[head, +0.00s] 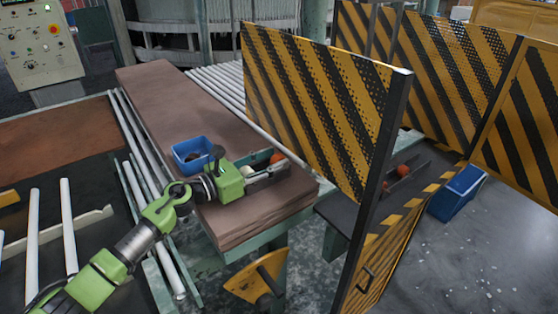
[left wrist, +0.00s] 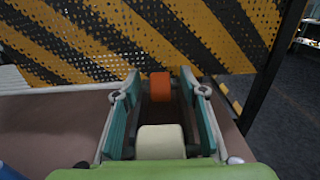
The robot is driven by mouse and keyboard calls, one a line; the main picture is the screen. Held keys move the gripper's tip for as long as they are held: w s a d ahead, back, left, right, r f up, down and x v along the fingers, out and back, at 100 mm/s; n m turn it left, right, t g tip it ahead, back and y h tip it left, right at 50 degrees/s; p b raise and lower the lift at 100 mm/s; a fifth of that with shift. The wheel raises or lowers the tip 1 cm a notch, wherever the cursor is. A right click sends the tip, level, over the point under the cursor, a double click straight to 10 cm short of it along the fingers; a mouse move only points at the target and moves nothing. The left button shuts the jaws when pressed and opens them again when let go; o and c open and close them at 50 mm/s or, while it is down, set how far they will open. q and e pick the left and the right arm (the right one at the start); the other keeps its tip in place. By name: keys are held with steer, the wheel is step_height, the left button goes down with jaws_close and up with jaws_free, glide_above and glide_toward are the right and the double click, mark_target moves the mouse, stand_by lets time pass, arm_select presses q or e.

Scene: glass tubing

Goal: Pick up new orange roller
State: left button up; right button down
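An orange roller (head: 277,158) sits at the far end of a grey holder (head: 268,173) on the brown board stack. In the left wrist view the orange roller (left wrist: 160,86) lies ahead, between the lines of my fingers. My left gripper (left wrist: 159,82) is open, with a finger on each side of the rollers and gaps beside the orange one. In the head view my left gripper (head: 250,168) reaches over the holder and hides part of it. Another orange roller (head: 402,170) is beyond the striped panel. My right gripper is not in view.
A blue bin (head: 190,155) with dark contents stands left of my gripper on the boards. A tall yellow-black striped panel (head: 318,105) stands close behind the holder. A blue crate (head: 457,193) is on the floor at right. The far boards are clear.

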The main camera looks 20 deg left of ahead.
arm_select(q)
jaws_close()
steer(key=shift+r, duration=0.1)
